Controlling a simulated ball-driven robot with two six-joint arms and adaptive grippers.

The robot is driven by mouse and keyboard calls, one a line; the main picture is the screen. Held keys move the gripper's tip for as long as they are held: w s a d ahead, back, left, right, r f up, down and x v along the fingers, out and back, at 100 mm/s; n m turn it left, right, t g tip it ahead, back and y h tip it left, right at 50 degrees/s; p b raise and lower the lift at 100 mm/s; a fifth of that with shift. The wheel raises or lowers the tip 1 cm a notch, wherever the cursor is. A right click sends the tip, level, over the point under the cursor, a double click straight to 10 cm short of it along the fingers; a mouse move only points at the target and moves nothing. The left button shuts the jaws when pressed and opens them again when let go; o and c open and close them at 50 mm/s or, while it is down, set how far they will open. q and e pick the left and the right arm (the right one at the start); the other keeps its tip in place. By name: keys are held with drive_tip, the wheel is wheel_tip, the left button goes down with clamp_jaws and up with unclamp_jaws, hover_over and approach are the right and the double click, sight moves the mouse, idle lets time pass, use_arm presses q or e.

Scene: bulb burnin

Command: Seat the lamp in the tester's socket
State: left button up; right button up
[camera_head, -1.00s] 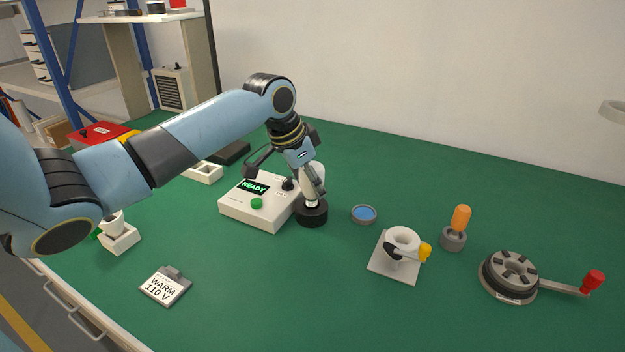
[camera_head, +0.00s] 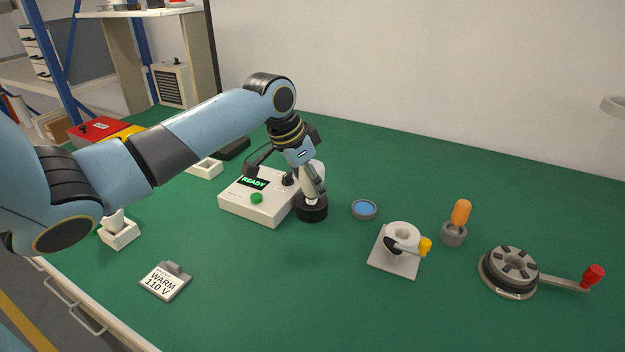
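The tester (camera_head: 236,208) is a white box with a green READY display and a green button. Its black round socket (camera_head: 312,211) stands at its right side. A pale lamp (camera_head: 318,169) is upright over the socket, its lower end at the socket's top; my gripper partly hides it, and I cannot tell how deep it sits. My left gripper (camera_head: 283,181) is pointed down at the lamp. Its fingers are spread wide, one over the tester and one in front of the lamp; contact with the lamp is unclear. My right gripper is not in view.
A blue-filled dish (camera_head: 364,209), a white ring fixture (camera_head: 396,262) with a yellow knob, an orange-handled tool (camera_head: 460,216) in a holder and a cranked wheel (camera_head: 509,270) stand to the right. A WARM 110 V card (camera_head: 165,282) lies front left. The front middle is clear.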

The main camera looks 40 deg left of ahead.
use_arm(q)
drive_tip(key=shift+f, duration=0.6)
idle(0.4)
drive_tip(key=o, duration=1.3)
drive_tip(key=shift+r, duration=0.1)
drive_tip(key=v, duration=1.1)
drive_tip(key=shift+s+r, duration=0.2)
drive_tip(key=shift+r, duration=0.15)
